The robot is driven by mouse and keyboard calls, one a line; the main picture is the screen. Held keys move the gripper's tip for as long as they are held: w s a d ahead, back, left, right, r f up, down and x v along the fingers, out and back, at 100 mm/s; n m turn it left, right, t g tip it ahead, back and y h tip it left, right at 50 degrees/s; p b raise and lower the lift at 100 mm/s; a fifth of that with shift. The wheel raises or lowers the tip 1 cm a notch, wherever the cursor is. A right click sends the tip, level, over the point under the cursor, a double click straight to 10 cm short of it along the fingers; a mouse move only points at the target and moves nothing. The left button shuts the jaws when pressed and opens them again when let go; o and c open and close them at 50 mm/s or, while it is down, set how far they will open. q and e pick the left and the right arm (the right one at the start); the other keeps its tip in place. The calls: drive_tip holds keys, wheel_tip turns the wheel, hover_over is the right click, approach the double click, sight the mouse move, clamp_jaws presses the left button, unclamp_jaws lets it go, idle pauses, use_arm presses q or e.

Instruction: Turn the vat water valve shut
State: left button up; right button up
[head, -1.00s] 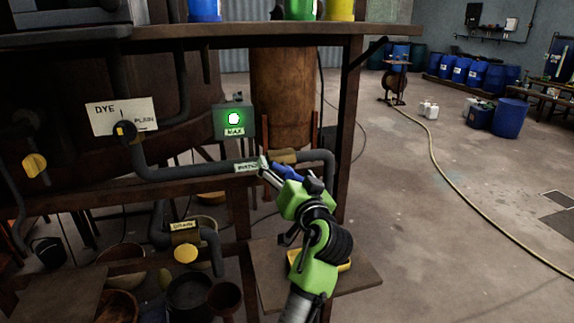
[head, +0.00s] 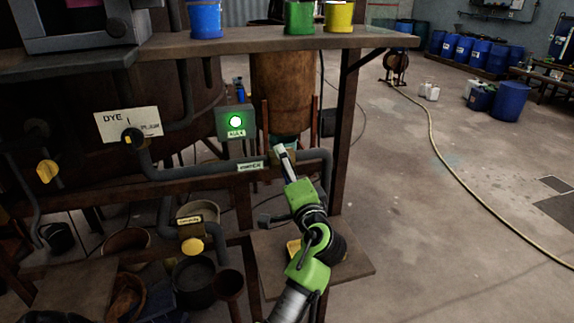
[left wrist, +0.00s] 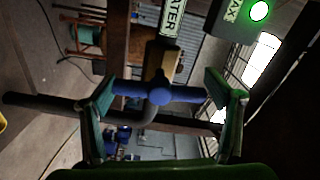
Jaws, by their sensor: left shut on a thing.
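The water valve sits on the grey pipe (head: 200,172) beside a label reading WATER (head: 250,166). Its brass body (left wrist: 160,62) and blue handle (left wrist: 158,93) show in the left wrist view. The handle lies crosswise to the pipe there. My left gripper (left wrist: 160,95) is shut on the blue handle, one finger at each end. In the head view my left gripper (head: 283,152) is at the valve, under the rusty drum, and hides the handle.
A control box with a green light (head: 235,122) is above the pipe. A DYE/PLAIN selector (head: 133,139) is to the left. A lower yellow valve knob (head: 193,246) stands over pots. A rusty post (head: 343,140) is just right of the valve. Open floor lies further right.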

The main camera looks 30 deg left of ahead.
use_arm(q)
drive_tip(key=shift+r+m+p, duration=0.25)
drive_tip(key=shift+m+p, duration=0.05)
drive_tip(key=shift+m, duration=0.2)
drive_tip(key=shift+a, duration=0.1)
drive_tip(key=o, duration=1)
drive_tip(key=shift+o, duration=0.6)
drive_tip(key=shift+w+f, duration=0.1)
drive_tip(key=shift+f, duration=0.1)
drive_tip(key=v, duration=0.7)
